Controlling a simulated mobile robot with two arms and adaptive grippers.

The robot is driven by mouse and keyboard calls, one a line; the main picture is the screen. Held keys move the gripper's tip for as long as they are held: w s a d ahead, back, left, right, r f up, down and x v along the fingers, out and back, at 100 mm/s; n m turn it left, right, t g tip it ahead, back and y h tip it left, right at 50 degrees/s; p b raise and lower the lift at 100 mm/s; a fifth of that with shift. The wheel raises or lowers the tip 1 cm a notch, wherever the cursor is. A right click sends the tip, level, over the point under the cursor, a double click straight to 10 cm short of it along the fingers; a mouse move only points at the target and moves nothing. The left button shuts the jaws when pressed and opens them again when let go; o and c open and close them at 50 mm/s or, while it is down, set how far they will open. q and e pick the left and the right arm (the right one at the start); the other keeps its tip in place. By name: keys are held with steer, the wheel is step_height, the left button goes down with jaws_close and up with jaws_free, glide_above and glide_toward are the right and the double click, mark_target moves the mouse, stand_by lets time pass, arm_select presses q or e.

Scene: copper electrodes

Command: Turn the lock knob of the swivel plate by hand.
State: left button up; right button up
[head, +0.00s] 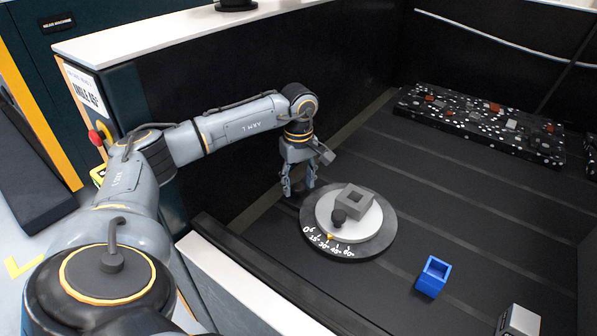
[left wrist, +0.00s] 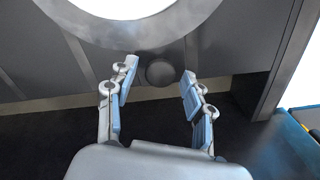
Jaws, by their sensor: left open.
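The swivel plate has a dark ring (head: 378,246) with a white angle scale and a white disc (head: 366,227) on top. In the left wrist view, a dark round lock knob (left wrist: 160,73) sits at the ring's outer edge, between the two fingertips of my left gripper (left wrist: 159,71). Gaps show on both sides of it, so the fingers look apart from the knob. In the head view my left gripper (head: 299,188) points down, open, at the plate's far left edge. The knob is hard to make out there. My right gripper is out of view.
A blue open box (head: 433,277) lies to the right on the dark grooved floor. A speckled black slab (head: 480,122) lies at the back. A dark wall stands close behind my arm.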

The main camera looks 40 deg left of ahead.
arm_select(q)
steer(key=shift+r+p, duration=2.15)
steer(key=shift+r, duration=0.95)
step_height(320, 180, up, 12)
steer(key=shift+r, duration=0.1)
